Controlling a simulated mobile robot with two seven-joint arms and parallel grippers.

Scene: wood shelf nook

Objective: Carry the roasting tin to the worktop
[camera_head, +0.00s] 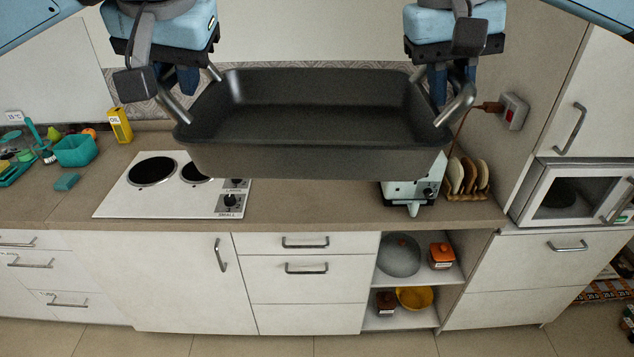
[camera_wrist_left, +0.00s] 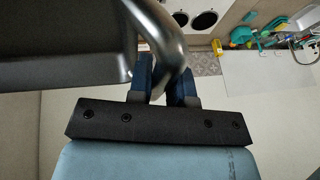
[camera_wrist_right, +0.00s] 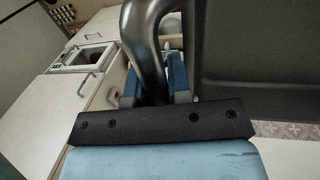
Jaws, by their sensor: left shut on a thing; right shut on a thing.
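The roasting tin (camera_head: 310,160) is a dark grey rectangular pan with a metal loop handle at each end. It is held up level in the air and looks empty inside. My left gripper (camera_head: 190,84) is shut on its left handle, and the left wrist view shows the fingers (camera_wrist_left: 162,85) around the bar. My right gripper (camera_head: 440,82) is shut on the right handle, which also shows between the fingers in the right wrist view (camera_wrist_right: 145,45). The beige worktop (camera_head: 310,205) lies below and behind the tin, which hides part of it.
A white hob (camera_head: 125,200) with dark plates is on the worktop at the left, partly behind the tin. A toaster (camera_head: 400,192) and a rack of bread slices (camera_head: 468,178) are at the right. A teal basin (camera_head: 75,150) and a yellow carton (camera_head: 120,125) stand far left. A microwave (camera_head: 570,192) is far right.

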